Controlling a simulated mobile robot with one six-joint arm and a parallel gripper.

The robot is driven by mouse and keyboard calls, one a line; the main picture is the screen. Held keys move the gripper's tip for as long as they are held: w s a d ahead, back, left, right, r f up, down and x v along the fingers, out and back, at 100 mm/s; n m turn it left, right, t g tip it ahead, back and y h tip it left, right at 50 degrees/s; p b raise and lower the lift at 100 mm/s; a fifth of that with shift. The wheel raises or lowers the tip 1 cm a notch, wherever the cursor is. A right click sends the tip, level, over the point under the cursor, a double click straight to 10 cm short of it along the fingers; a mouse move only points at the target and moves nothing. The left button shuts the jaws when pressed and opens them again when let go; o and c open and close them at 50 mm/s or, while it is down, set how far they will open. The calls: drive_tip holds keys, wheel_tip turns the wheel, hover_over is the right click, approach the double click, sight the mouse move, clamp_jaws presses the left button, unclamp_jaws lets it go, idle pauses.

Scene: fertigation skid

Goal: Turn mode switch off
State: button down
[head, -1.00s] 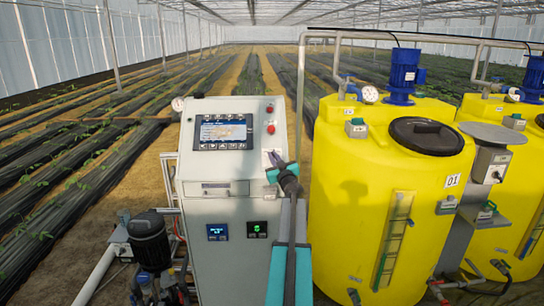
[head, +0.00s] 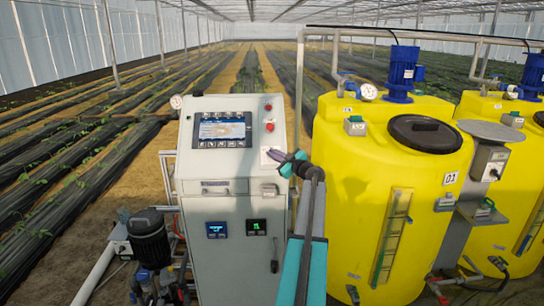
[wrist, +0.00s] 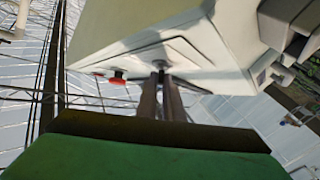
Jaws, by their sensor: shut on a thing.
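The mode switch (wrist: 159,65) sits on a plate on the front of the pale control cabinet, and in the wrist view its small grey knob is mostly hidden between my fingertips. My gripper (wrist: 161,78) is shut on it, with both dark fingers close together and reaching to the plate. In the head view my gripper (head: 273,154) meets the switch's light plate (head: 266,159) at the cabinet's upper right, below the red buttons. The knob's exact position cannot be read in either view.
The cabinet (head: 222,180) carries a display screen (head: 222,130) and two red buttons (head: 269,127). A yellow tank (head: 345,190) stands close to the right of my arm. A dark pump (head: 149,240) stands at the lower left. Planted rows lie behind.

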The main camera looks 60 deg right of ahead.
drive_tip(key=shift+s+d+f+y, duration=0.1)
drive_tip(key=shift+s+f+y, duration=0.1)
drive_tip(key=shift+f+y, duration=0.2)
drive_tip(key=c, duration=1.9)
unclamp_jaws()
drive_tip(key=shift+s+r, duration=0.1)
drive_tip(key=shift+d, duration=0.1)
drive_tip(key=shift+r, duration=0.2)
drive_tip(key=shift+s+a+f, duration=0.15)
drive_tip(key=shift+s+a, duration=0.1)
drive_tip(key=shift+s, duration=0.15)
drive_tip(key=b+v, duration=0.5)
drive_tip(key=v, duration=0.7)
drive_tip(key=shift+s, duration=0.35)
